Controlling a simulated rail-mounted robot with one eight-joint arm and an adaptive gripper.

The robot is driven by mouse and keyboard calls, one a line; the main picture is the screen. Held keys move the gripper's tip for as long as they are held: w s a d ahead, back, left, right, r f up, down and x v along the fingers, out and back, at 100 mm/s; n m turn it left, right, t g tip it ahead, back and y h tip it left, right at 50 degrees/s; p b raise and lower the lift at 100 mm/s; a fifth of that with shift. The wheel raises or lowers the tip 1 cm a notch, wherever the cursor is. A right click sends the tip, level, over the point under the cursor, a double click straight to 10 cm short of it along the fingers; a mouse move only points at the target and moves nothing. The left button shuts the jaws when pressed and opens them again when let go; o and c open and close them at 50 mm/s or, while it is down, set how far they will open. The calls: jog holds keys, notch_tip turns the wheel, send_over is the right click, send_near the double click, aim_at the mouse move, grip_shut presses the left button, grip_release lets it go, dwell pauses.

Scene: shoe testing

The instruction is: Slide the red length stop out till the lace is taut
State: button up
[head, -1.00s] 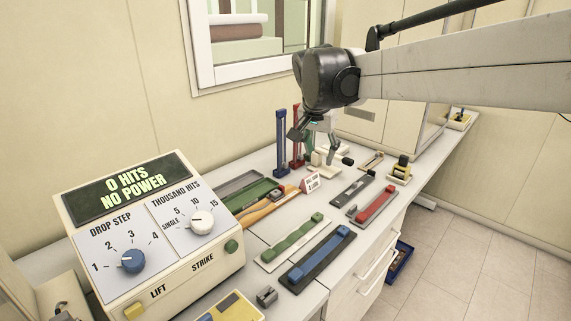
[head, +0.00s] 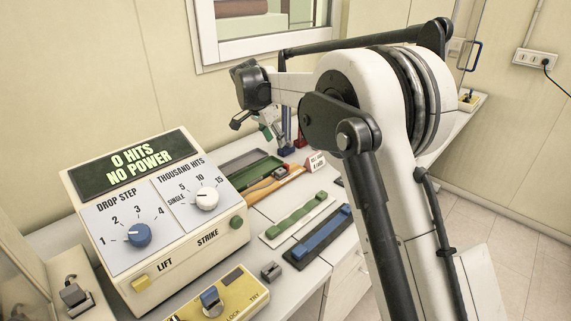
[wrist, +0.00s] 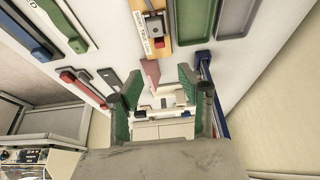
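In the wrist view, a red bar (wrist: 83,88) lies in a long narrow fixture at the left; I take it for the red length stop. No lace can be made out. Arm links hide this fixture in the head view. My gripper (wrist: 160,85) points down over the bench with its two green-padded fingers apart and nothing clearly between them. The red bar lies to the left of the fingers, apart from them. In the head view my gripper (head: 266,130) hangs over the back of the bench, partly hidden.
Blue (head: 322,232) and green (head: 300,215) slide fixtures lie on the bench. A green tray (head: 250,166), an orange-brown tool (head: 270,186) and a small sign (head: 316,162) lie beyond. A blue post (wrist: 207,75) stands close right of my fingers. The control box (head: 165,215) stands left.

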aim_at(286, 164)
jog(key=x, duration=1.3)
jog(key=shift+d, duration=0.1)
grip_shut()
